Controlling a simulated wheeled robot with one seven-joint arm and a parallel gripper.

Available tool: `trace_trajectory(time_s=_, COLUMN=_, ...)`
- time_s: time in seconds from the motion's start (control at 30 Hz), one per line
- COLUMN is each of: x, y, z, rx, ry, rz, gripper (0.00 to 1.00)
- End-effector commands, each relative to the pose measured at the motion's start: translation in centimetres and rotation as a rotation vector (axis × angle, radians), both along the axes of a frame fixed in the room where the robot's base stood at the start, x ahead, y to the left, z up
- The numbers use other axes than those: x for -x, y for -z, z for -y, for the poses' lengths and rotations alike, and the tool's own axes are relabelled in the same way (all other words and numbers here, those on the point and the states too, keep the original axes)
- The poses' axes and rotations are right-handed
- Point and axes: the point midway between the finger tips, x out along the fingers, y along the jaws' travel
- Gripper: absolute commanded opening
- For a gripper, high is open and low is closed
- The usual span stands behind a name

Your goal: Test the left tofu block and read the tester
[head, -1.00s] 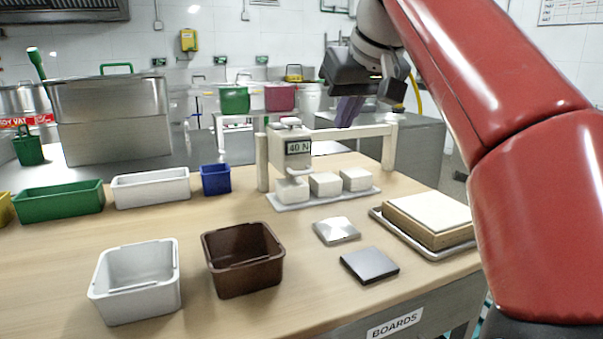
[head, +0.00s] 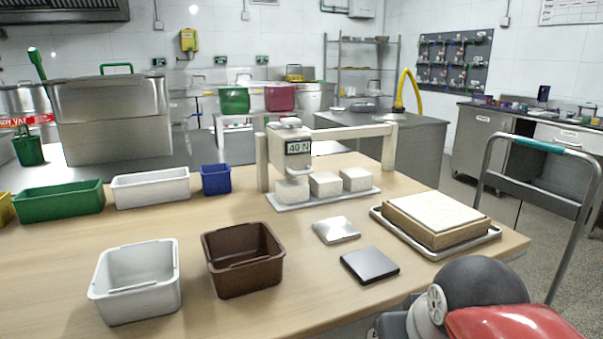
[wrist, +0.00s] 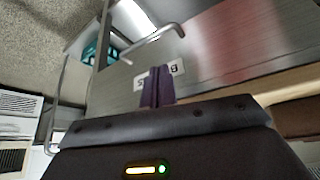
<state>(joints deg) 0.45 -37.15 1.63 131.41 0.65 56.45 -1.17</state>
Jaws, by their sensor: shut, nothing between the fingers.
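The tester (head: 288,142) hangs on a white frame over a white tray (head: 337,201) on the wooden table. Its display reads 40 N (head: 299,147). The left tofu block (head: 292,189) sits under the tester's head; whether the head touches it I cannot tell. The middle tofu block (head: 325,183) and the right tofu block (head: 357,179) stand beside it, clear of the head. My gripper (wrist: 157,86) shows in the wrist view with its purple fingers together and nothing between them, in front of the table's steel front. In the head view the gripper is out of sight.
A white bin (head: 137,283) and a brown bin (head: 243,258) stand at the front left. A steel plate (head: 336,230), a dark plate (head: 370,265) and a wooden mould on a tray (head: 437,220) lie at the right. A trolley handle (head: 540,145) rises beyond the table's right edge.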

Motion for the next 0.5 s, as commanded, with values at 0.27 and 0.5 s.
trace_trajectory(time_s=0.27, x=3.5, y=5.9, z=0.8, rx=-0.015, ry=0.032, rz=-0.017, gripper=0.0)
trace_trajectory(time_s=0.5, x=3.6, y=6.0, z=0.8, rx=-0.015, ry=0.033, rz=-0.019, gripper=0.0)
